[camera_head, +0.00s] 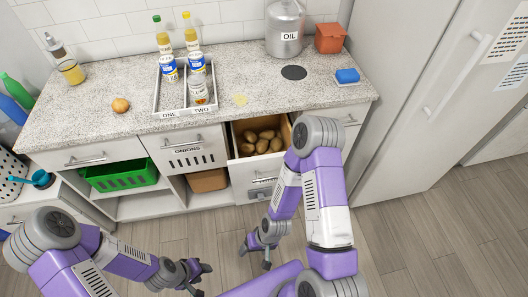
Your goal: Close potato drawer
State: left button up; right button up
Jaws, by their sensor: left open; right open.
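The potato drawer (240,152) is pulled out of the counter front and holds several potatoes (262,142). My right arm covers its right side. My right gripper (257,256) is open and empty, low in front of the cabinet and below the drawer. My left gripper (196,281) is open and empty near the bottom of the view, over the floor and apart from the cabinet. The front of the potato drawer is partly hidden by my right arm.
The onions drawer (187,157) beside it is shut. A green crate (122,177) sits on an open shelf at left. Bare floor lies in front.

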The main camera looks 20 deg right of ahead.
aim_at(260, 144)
jog(key=z, duration=0.55)
jog(key=k, duration=1.3)
jog(key=u, duration=0.1)
jog(key=i, duration=0.5)
jog(key=u, duration=0.55)
jog(key=i, duration=1.1)
jog(key=z, duration=0.7)
